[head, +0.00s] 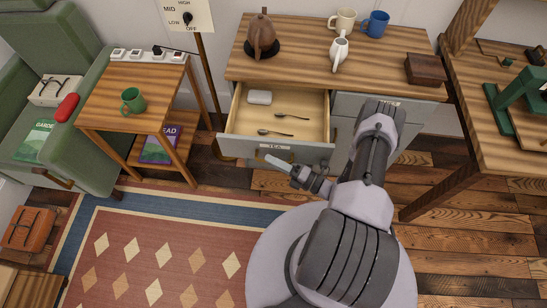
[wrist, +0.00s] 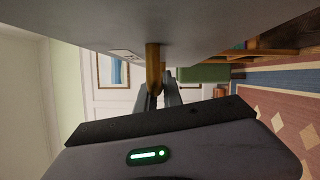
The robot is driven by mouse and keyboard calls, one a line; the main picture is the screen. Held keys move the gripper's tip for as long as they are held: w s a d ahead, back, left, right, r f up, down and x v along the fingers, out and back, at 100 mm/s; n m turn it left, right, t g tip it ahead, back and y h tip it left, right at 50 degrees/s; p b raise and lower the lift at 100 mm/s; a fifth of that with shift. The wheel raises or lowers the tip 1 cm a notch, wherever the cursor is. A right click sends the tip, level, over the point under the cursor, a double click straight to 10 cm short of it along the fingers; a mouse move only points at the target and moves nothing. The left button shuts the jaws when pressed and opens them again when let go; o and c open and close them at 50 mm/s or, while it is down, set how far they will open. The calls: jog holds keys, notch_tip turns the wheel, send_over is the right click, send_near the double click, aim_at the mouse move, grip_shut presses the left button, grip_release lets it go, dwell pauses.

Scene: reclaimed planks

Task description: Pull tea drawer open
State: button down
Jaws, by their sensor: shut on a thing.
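The tea drawer (head: 240,147) stands pulled out from the left side of the wood-topped cabinet, and its inside shows from above. It holds a small whitish box (head: 259,97) and two dark spoons (head: 291,117). My gripper (head: 283,165) is at the front of the drawer, just below its label. In the wrist view, the brass handle (wrist: 153,65) on the grey drawer front (wrist: 215,30) runs down between the fingers of my gripper (wrist: 158,95), which is shut on it. In the head view the handle is hard to make out.
A side table (head: 110,85) stands left. The patterned rug (head: 170,255) lies clear in front.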

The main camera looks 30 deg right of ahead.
dwell(0.3)
jog(key=c, duration=1.5)
grip_release()
jog(key=p+v, duration=0.1)
jog(key=v, duration=1.6)
jog(key=shift+s+p, duration=0.25)
jog(key=shift+p, duration=0.1)
